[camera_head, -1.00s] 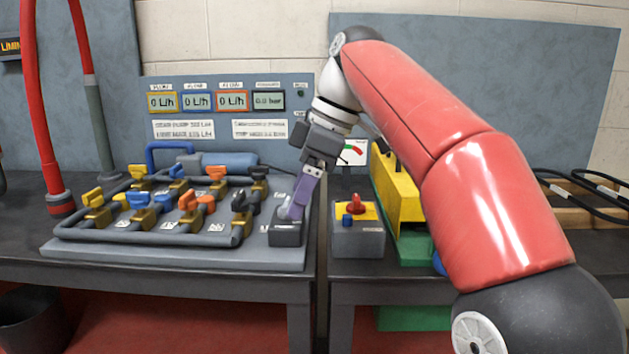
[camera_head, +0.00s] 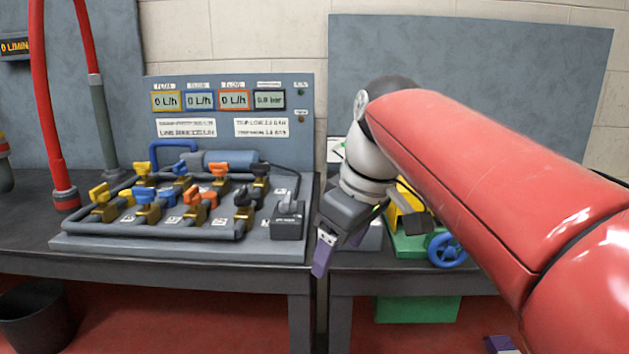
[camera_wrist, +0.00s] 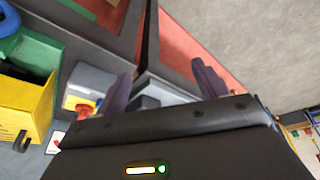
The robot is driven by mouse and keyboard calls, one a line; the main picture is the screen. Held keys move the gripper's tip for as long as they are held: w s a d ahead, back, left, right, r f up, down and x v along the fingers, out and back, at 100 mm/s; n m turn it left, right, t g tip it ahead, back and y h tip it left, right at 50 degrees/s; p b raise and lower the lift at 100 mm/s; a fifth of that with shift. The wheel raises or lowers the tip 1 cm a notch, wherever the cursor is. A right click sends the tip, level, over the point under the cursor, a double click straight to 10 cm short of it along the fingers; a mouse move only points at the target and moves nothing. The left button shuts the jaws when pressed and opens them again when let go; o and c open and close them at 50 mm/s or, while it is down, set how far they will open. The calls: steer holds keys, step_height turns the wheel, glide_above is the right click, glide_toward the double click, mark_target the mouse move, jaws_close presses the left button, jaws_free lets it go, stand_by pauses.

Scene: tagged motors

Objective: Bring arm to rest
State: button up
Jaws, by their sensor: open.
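My gripper (camera_head: 323,254) hangs in front of the gap between the two benches, its purple fingers pointing down and clear of the table. In the wrist view my gripper (camera_wrist: 163,82) shows its two purple fingers spread apart with nothing between them. My red arm reaches in from the right and hides part of the right bench. The grey switch box (camera_head: 289,222) stands on the right end of the valve board, left of my gripper and apart from it.
The valve board (camera_head: 110,246) with several coloured valves is on the left bench. A yellow and green machine with a blue handwheel (camera_head: 447,250) stands on the right bench. In the wrist view a red knob (camera_wrist: 84,110) shows near the left finger. A black bin (camera_head: 38,315) is on the floor.

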steer(key=s+d+f+m+t+h, duration=0.1)
steer(key=s+d+f+m, duration=0.4)
steer(key=f, duration=0.4)
steer(key=s+d+f+m+t+h, duration=0.1)
steer(key=s+d+f+m+t, duration=0.1)
steer(key=s+d+f+m, duration=0.3)
steer(key=s+d+f, duration=0.1)
steer(key=s+f, duration=0.2)
steer(key=f, duration=0.1)
steer(key=shift+s+d, duration=0.25)
